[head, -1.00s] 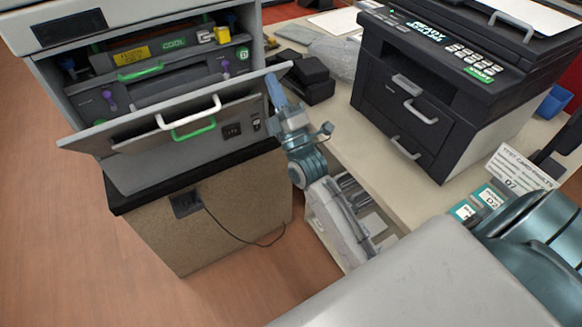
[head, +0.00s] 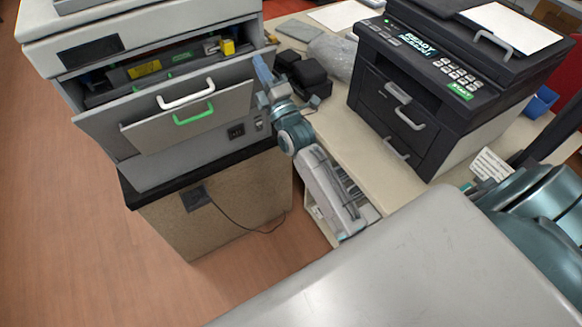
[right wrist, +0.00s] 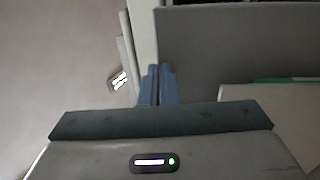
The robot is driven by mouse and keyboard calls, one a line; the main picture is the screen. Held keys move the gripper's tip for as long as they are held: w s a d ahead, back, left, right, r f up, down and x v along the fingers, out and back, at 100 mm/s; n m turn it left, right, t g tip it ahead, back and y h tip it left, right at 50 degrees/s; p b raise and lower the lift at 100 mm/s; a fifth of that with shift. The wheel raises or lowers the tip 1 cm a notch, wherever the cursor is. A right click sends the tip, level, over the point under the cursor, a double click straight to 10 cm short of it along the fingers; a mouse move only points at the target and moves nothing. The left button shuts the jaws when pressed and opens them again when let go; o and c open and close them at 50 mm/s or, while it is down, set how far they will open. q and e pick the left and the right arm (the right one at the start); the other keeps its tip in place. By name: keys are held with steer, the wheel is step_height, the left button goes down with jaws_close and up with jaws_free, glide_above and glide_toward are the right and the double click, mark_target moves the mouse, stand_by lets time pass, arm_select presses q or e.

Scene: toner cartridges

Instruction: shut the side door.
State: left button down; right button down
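The grey side door (head: 100,128) of the large printer (head: 130,22) is hinged along its bottom and stands partly open, tilted up steeply. The door hides most of the inside. My left gripper is out of view.
A toner unit with a yellow label (head: 145,69) shows above the door's edge. A black printer (head: 435,90) stands on the beige table (head: 345,140) to the right. Black blocks (head: 303,73) lie behind my right gripper. A cable hangs down the cabinet (head: 235,215).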

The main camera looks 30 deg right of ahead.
mark_target(252, 53)
steer(key=p+x, duration=0.1)
steer(key=x, duration=0.5)
steer(key=shift+w+f, duration=0.1)
steer(key=shift+w, duration=1.2)
